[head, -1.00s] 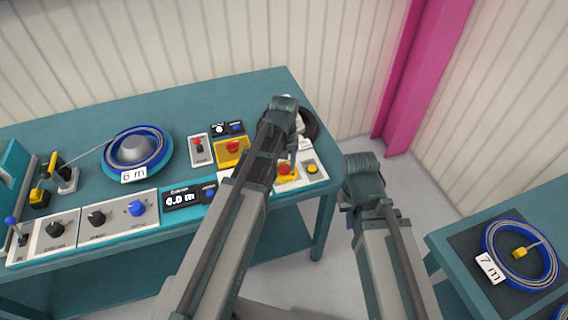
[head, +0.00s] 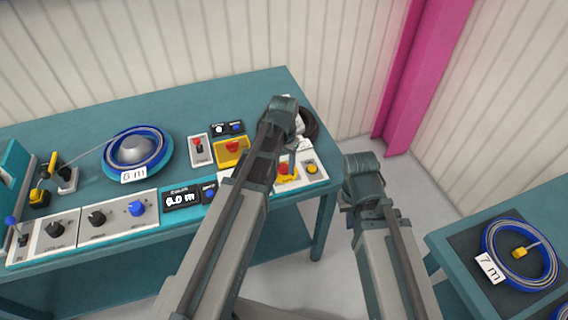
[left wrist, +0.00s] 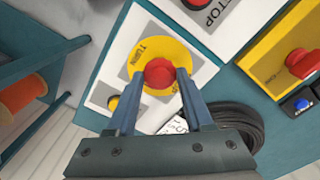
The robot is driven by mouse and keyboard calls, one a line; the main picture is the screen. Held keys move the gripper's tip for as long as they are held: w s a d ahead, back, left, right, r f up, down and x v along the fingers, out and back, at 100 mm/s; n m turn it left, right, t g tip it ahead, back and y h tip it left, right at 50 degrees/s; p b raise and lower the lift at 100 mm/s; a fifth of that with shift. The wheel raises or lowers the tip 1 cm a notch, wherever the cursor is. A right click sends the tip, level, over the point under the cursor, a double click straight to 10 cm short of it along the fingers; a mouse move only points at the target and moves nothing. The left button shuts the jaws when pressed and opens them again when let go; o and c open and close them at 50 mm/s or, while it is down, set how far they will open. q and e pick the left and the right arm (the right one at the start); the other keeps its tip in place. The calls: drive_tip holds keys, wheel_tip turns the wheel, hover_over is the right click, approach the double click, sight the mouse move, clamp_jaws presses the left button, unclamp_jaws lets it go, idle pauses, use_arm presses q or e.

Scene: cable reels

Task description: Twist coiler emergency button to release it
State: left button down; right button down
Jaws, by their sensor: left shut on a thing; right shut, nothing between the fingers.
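The red emergency button (left wrist: 159,72) sits on a round yellow plate (left wrist: 148,47) marked with the word TURN, on a white panel in the left wrist view. In the head view the red button (head: 284,170) shows on the right part of the control panel. My left gripper (left wrist: 160,78) has its two fingers on either side of the button, shut on it. In the head view the left gripper (head: 292,160) points down at the button and partly hides it. My right gripper (head: 348,203) is right of the table, shut and empty, mostly hidden by its own arm.
A small yellow button (head: 311,169) is beside the emergency button. Another red button on a yellow box (head: 233,151) and a red switch (head: 198,148) stand behind the panel. A blue cable coil (head: 161,145) lies left; a black cable (left wrist: 236,125) lies close to the fingers.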

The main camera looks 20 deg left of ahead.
use_arm(q)
drive_tip(key=shift+m, duration=0.4)
drive_tip(key=shift+c, duration=1.4)
unclamp_jaws()
wheel_tip(320, 180, up, 14)
drive_tip(key=p, duration=1.4)
drive_tip(key=shift+f, duration=0.15)
